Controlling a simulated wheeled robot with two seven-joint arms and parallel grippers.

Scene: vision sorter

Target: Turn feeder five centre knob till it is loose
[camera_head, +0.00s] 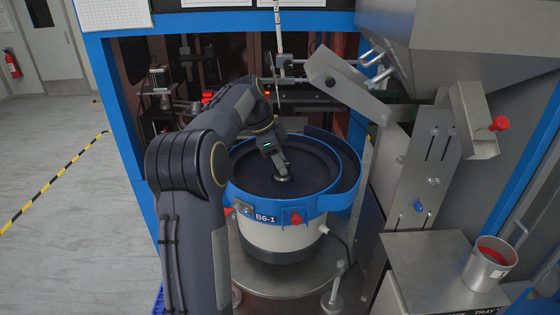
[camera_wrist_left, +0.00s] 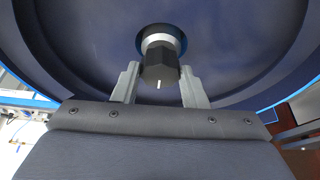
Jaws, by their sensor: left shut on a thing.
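The feeder is a round bowl with a blue rim (camera_head: 342,199) and dark inside, on a white and grey base, labelled "B6-1". The centre knob (camera_head: 283,179) sits in the middle of the bowl floor. In the left wrist view the knob (camera_wrist_left: 158,62) is a dark faceted grip on a pale metal collar, with a small white mark. My left gripper (camera_head: 281,170) reaches down into the bowl and is shut on the knob, one finger at each side. The left wrist view shows the same fingers (camera_wrist_left: 159,72). My right gripper is not in view.
A steel hopper and chute (camera_head: 345,80) hang over the bowl's back right. A blue frame (camera_head: 128,125) surrounds the cell.

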